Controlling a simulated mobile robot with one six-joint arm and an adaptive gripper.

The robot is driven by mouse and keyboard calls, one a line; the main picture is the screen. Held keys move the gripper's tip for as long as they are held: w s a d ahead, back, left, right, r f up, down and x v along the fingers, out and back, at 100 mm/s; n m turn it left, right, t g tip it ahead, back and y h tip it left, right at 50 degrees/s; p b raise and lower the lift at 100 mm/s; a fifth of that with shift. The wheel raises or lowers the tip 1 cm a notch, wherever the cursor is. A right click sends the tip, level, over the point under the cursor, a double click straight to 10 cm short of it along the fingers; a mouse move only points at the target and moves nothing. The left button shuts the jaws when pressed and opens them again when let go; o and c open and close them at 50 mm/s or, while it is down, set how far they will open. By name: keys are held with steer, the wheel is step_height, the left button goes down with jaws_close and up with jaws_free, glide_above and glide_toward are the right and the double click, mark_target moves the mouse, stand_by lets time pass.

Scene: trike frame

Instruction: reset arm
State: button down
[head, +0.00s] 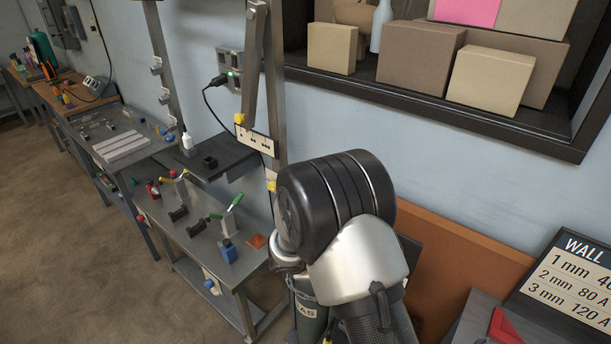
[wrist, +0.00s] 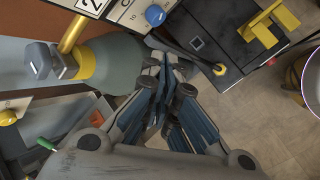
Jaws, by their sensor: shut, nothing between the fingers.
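My gripper (wrist: 166,78) shows in the middle of the wrist view, its dark jointed fingers drawn together with nothing between them. It hangs over a grey-green rounded cylinder top (wrist: 112,72) and the floor (wrist: 270,115); I cannot tell its height above them. In the head view my black and silver arm stands in the centre foreground, and the gripper itself is hidden there.
A metal workbench (head: 205,262) with clamps stands left of my arm. A shelf of cardboard boxes (head: 420,58) is above right. A brown panel (head: 455,265) leans on the wall. The wrist view shows a blue knob (wrist: 155,15) nearby. Open floor (head: 60,220) lies left.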

steer(key=s+d+r+m+g, duration=0.1)
steer(key=s+d+r+m, duration=0.35)
steer(key=r, duration=0.55)
steer(key=s+d+r+m, duration=0.4)
steer(key=s+d+r, duration=0.15)
steer(key=r, duration=0.55)
steer(key=s+r+m+y, duration=0.2)
steer(key=s+r+m, duration=0.2)
steer(key=s, duration=0.6)
steer(key=s+r+m+y, duration=0.2)
steer(key=s+r+m, duration=0.1)
steer(key=s, duration=0.8)
steer(key=shift+a+r+m, duration=0.4)
steer(key=shift+m, duration=0.05)
steer(key=c, duration=2.3)
jaws_free()
